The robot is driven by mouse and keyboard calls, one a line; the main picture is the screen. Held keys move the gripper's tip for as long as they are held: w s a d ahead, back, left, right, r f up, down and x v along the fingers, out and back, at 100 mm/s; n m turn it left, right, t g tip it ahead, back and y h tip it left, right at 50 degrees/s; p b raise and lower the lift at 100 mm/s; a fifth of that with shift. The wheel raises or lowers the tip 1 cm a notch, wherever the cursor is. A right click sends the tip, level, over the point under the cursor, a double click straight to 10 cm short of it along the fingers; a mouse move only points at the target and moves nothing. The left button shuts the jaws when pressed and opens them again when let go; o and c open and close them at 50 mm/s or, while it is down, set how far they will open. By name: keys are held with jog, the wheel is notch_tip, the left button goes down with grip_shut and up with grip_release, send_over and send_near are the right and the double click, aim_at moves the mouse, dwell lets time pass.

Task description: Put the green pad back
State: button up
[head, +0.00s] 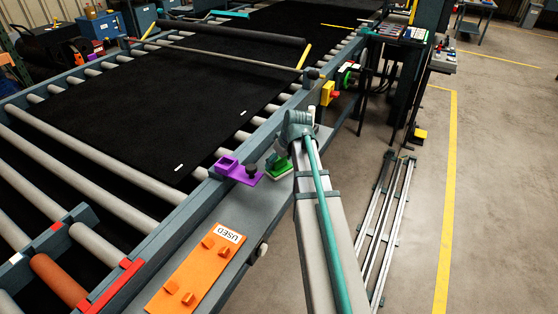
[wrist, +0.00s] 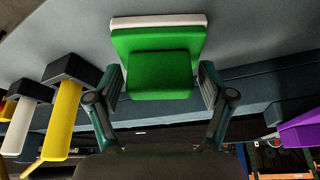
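The green pad (head: 276,162) is a green block on a wider green plate with a white layer under it. It is at the grey side ledge of the conveyor, just left of my arm's end. In the wrist view the green pad (wrist: 160,75) is centred, with its raised block between my two fingers. My gripper (wrist: 160,88) is open around the block, with a narrow gap appearing on each side. Any contact is hard to judge. In the head view my arm hides the gripper. An orange holder plate labelled USED (head: 196,272) lies nearer on the ledge.
A purple bracket (head: 238,171) with a dark knob stands beside the pad; it also shows in the wrist view (wrist: 302,130). A yellow part (head: 327,93) and a green wheel are farther along the frame. Floor rails (head: 390,225) lie right of my arm.

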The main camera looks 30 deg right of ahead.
dwell(0.3)
jog(key=shift+r, duration=0.25)
jog(key=b+v, duration=0.2)
jog(key=v, duration=0.9)
jog(key=shift+s+r, duration=0.2)
jog(key=shift+r, duration=0.15)
